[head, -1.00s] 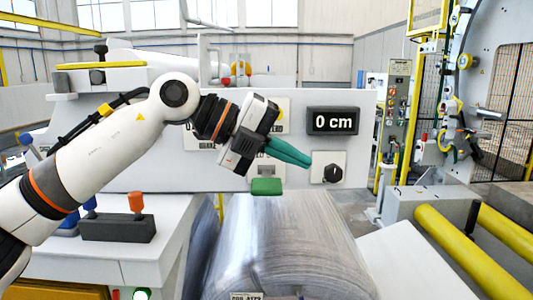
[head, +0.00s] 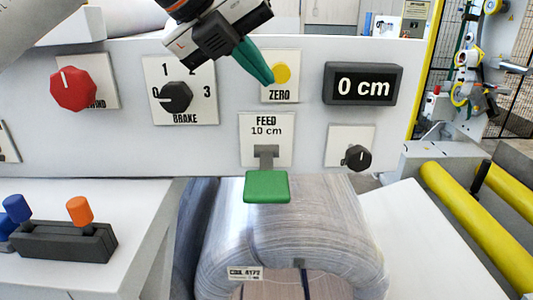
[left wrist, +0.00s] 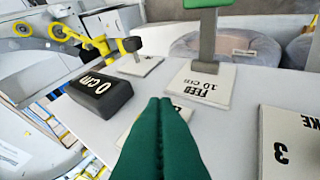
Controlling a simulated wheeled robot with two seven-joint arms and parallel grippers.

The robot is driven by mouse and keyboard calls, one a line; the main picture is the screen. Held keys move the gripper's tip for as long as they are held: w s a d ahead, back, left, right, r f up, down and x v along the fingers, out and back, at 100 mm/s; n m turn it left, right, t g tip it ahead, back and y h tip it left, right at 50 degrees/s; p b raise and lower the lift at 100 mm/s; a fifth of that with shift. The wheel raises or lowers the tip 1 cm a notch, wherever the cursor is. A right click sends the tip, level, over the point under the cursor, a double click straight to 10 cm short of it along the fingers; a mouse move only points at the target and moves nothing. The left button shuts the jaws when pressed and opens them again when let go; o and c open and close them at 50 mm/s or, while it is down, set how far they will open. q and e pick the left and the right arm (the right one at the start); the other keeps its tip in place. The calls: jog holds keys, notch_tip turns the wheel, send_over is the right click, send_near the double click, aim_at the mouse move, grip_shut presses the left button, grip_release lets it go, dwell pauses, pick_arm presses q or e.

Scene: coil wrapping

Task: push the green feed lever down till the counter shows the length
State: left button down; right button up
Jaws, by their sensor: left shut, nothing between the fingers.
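The green feed lever (head: 267,186) sticks out below its plate marked "FEED 10 cm" (head: 266,128) on the white panel, above the wrapped coil (head: 285,235). Its green end also shows in the left wrist view (left wrist: 206,3). The counter (head: 362,85) reads 0 cm. My left gripper (head: 270,80) has green fingers, shut and empty, beside the yellow ZERO button (head: 282,74), up from the lever and apart from it. Whether the fingertips touch the button is unclear. My right gripper is not in view.
Left on the panel are a red knob (head: 73,89) and the BRAKE dial (head: 176,97), pointing to 0. A small black knob (head: 357,158) sits right of the lever. Yellow rollers (head: 480,230) lie at the right.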

aim_at(259, 145)
pick_arm(q)
jog(key=f+b, duration=0.3)
jog(key=f, duration=0.1)
jog(key=f+b, duration=0.3)
jog(key=f, duration=0.1)
jog(key=shift+s+f+b, duration=0.2)
jog(key=shift+f+b, duration=0.2)
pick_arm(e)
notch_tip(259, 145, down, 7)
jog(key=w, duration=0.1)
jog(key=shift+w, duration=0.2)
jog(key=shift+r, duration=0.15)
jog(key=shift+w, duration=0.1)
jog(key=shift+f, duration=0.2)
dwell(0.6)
pick_arm(q)
jog(key=shift+f+b, duration=0.35)
jog(key=shift+b, duration=0.25)
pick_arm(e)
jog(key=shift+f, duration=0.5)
pick_arm(q)
jog(key=shift+s+f+b, duration=0.1)
jog(key=shift+f+b, duration=0.5)
jog(key=shift+b, duration=0.25)
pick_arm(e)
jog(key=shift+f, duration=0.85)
